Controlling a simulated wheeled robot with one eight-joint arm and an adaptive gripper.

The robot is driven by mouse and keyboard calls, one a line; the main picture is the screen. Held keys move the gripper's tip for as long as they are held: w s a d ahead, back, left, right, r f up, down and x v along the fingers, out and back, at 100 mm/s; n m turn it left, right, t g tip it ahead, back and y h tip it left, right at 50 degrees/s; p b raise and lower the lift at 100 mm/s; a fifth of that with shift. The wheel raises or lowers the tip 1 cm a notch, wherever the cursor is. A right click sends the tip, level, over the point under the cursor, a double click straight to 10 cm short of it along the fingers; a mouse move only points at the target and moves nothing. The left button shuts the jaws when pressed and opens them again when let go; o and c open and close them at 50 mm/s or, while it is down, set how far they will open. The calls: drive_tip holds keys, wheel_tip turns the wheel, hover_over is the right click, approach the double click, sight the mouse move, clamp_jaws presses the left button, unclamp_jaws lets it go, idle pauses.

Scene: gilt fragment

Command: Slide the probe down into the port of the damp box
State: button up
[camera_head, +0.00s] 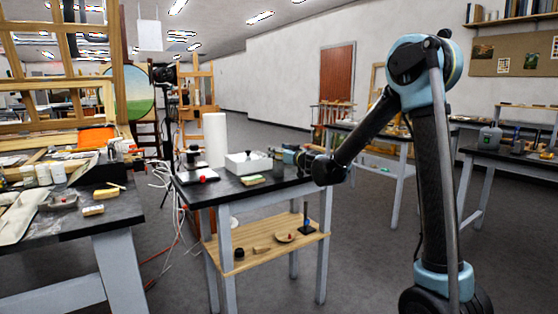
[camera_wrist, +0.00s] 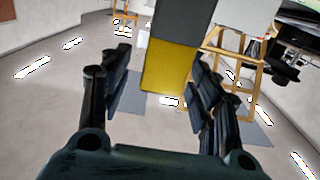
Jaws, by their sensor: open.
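A white box (camera_head: 248,163) with a small dark spot on top, seemingly the damp box, stands on the dark-topped table (camera_head: 268,191). My gripper (camera_head: 290,156) is small in the head view, over the right back part of the table, to the right of the box. In the wrist view its fingers (camera_wrist: 160,60) are spread apart. A yellow and dark grey block-like thing (camera_wrist: 168,68) shows between or beyond them; I cannot tell its distance or whether it is touched. A small grey upright thing (camera_head: 278,160) stands between box and gripper. I cannot make out the probe for certain.
The lower wooden shelf (camera_head: 270,246) holds small items. A cluttered table (camera_head: 70,225) is at left.

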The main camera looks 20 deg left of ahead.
drive_tip(key=shift+w+a, duration=0.15)
drive_tip(key=c, duration=1.1)
drive_tip(key=shift+c, duration=0.2)
drive_tip(key=shift+r, duration=0.1)
